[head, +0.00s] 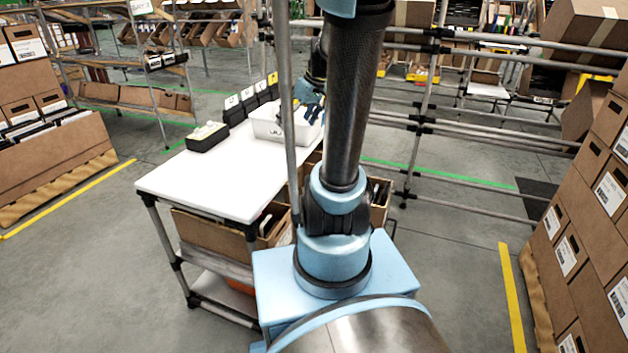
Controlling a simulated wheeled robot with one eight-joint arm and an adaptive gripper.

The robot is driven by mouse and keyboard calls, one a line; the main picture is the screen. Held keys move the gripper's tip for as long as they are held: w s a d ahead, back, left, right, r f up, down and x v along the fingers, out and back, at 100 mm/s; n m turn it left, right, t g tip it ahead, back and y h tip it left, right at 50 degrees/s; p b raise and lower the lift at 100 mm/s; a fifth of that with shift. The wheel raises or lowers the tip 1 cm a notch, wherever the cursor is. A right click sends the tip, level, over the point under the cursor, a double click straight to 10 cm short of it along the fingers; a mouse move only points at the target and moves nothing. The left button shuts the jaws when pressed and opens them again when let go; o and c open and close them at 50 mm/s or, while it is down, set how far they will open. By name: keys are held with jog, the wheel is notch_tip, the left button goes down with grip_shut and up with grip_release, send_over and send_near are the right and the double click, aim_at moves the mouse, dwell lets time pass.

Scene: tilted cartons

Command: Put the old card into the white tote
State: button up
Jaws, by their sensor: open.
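The white tote (266,128) stands at the far right end of the white table, partly hidden behind my arm and a grey post. My gripper (312,110) is small in the head view, over the right part of the tote. It is open; its fingertips are hard to make out, and I cannot tell how far above or inside the tote they are. I cannot make out the old card.
Several black boxes with numbered tabs (248,98) stand behind the tote. A black box of pale cards (207,136) is left of it. The white table (190,180) is clear at its near end. Open cartons (225,232) sit below. Stacked cartons (590,220) stand right.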

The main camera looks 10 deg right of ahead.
jog(key=s+f+m+h, duration=0.2)
jog(key=s+f+m, duration=0.1)
jog(key=s, duration=0.7)
jog(key=s+f+m+h, duration=0.1)
jog(key=s+f+m, duration=0.2)
jog(key=s+f, duration=0.3)
jog(key=shift+s+d+f+g+h, duration=0.15)
jog(key=shift+s+d+g+h, duration=0.25)
jog(key=shift+s, duration=1.9)
